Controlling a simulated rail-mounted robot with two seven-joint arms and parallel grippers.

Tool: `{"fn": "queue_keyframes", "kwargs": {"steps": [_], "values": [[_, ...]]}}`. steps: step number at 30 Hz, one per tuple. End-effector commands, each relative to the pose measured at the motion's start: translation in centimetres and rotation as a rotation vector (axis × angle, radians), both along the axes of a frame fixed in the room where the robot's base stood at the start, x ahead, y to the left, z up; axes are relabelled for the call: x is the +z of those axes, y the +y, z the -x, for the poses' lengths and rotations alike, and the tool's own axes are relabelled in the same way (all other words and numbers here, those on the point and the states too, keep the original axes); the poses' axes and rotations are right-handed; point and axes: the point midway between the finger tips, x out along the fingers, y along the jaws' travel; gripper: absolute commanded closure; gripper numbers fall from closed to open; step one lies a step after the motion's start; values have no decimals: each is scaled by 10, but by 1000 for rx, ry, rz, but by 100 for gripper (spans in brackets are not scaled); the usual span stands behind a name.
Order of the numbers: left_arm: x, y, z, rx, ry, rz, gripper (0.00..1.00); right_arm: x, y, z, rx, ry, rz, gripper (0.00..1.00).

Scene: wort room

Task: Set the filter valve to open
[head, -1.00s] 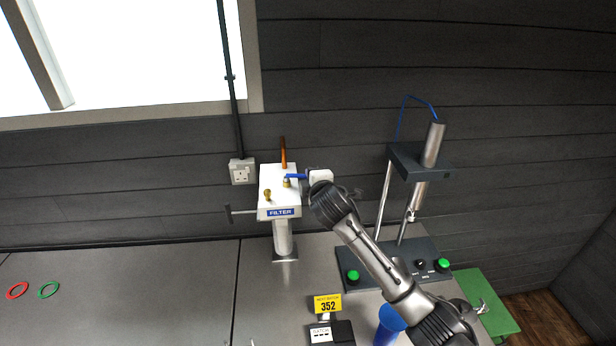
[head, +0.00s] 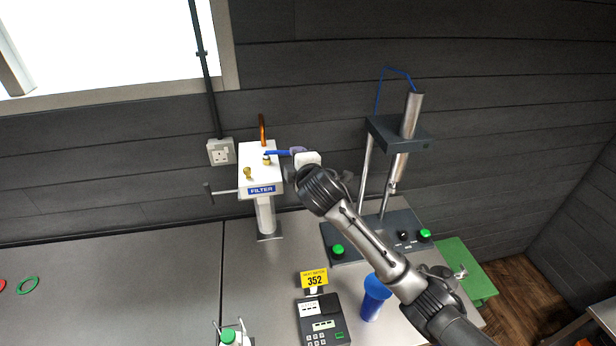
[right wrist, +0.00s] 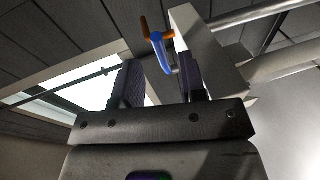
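The filter unit is a white box (head: 250,179) on a metal post, with a blue FILTER label (head: 261,190). Its valve has a blue lever (head: 279,152) on a brass fitting on top, pointing right toward my right gripper (head: 298,155). In the right wrist view the blue lever (right wrist: 160,52) reaches toward the gap between the two dark fingers of my right gripper (right wrist: 160,82). The fingers are apart, and I see no clear contact with the lever. My left gripper is in neither view.
A copper pipe (head: 262,130) rises behind the valve, and a side handle (head: 222,191) sticks out left. Right of it stands a dark rig (head: 398,133). A keypad device (head: 323,322), a blue cup (head: 375,298) and a green-capped item (head: 229,336) stand in front.

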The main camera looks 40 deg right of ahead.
Motion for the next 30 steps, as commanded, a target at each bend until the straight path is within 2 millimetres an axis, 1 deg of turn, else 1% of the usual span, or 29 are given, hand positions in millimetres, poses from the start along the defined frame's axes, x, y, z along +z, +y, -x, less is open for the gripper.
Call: {"fn": "queue_keyframes", "kwargs": {"steps": [1,6,12,15,21,30], "values": [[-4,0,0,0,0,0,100,-1,3,10,2,-2,1,62],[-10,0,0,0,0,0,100,5,11,38,2,-1,0,62],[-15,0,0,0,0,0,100,11,19,65,1,-2,0,62],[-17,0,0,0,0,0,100,13,22,74,1,-1,0,62],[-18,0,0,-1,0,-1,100,15,24,83,0,1,0,62],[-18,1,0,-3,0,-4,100,16,25,84,-1,1,0,62]]}}
